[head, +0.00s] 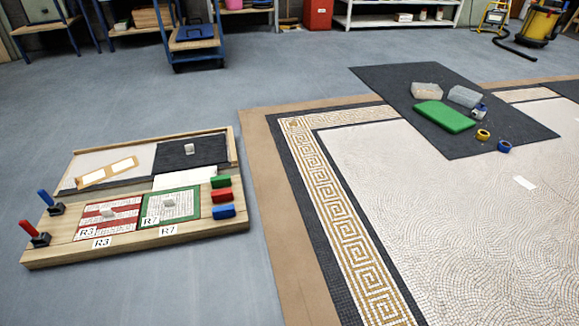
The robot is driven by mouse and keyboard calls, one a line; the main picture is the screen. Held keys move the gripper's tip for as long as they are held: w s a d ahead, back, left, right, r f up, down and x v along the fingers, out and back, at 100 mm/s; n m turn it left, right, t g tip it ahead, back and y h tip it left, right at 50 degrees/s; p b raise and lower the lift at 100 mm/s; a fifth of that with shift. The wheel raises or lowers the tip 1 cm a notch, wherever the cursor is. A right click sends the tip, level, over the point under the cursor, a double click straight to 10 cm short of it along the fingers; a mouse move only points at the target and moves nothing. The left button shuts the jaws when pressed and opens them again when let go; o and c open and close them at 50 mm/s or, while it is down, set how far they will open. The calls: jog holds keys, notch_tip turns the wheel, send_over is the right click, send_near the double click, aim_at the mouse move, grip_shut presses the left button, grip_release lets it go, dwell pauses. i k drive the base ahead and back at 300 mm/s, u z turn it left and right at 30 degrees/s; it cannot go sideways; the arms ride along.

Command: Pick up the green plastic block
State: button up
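A small green block (221,181) sits at the right edge of a wooden board (150,236) on the floor at the left. It heads a short row with a red block (222,195) and a blue block (223,211). A larger flat green slab (444,116) lies on a dark mat (470,144) at the upper right. I cannot tell from the picture which green thing is plastic. My gripper is not in view.
Red and blue upright handles (46,197) stand at the board's left end. Clear boxes (427,90) and tape rolls (504,146) lie on the dark mat. A blue trolley (194,42) stands behind. The grey floor (130,95) around the board is clear.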

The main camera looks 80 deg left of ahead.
aim_at(223, 180)
jog(key=u, duration=3.6)
jog(key=i, duration=1.65)
